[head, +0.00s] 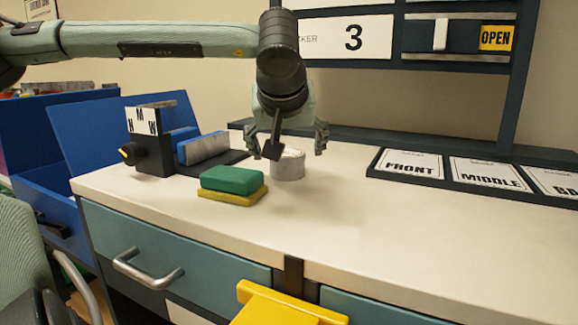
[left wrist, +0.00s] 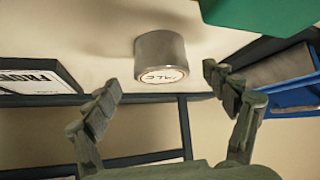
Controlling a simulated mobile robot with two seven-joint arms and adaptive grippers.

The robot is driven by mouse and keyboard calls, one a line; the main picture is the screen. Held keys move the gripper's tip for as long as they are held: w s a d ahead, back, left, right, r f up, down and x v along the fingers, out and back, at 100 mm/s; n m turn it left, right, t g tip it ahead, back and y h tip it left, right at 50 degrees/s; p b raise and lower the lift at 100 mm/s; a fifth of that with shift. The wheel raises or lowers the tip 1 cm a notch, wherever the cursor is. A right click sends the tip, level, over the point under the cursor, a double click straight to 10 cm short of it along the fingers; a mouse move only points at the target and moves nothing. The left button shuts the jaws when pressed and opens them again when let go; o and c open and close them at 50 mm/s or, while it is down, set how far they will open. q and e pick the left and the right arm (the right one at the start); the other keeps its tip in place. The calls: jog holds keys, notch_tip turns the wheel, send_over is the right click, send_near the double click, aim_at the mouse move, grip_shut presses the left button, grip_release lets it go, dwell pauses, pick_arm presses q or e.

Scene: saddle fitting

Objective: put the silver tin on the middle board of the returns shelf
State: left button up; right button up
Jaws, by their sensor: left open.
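The silver tin (head: 288,167), a short round can with a pale lettered end, stands on the white worktop (head: 350,235). It also shows in the left wrist view (left wrist: 158,50), ahead of the fingers and roughly centred between them. My left gripper (head: 289,142) points down over the tin with its fingers spread and nothing held; they also show in the left wrist view (left wrist: 164,88). One dark finger partly hides the tin's rim in the head view. My right gripper is out of view. I cannot make out which thing is the returns shelf.
A green block on a yellow one (head: 232,181) lies left of the tin. A dark tray with FRONT and MIDDLE cards (head: 490,174) is at right. A dark rack (head: 515,110) rises behind. The front worktop is clear.

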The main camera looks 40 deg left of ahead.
aim_at(287, 154)
pick_arm(q)
jog(key=x, duration=0.3)
jog(key=shift+w+a+f, duration=0.1)
jog(key=shift+a+f, duration=0.15)
jog(key=shift+f, duration=0.05)
jog(key=shift+r, duration=0.1)
jog(key=c, duration=1.5)
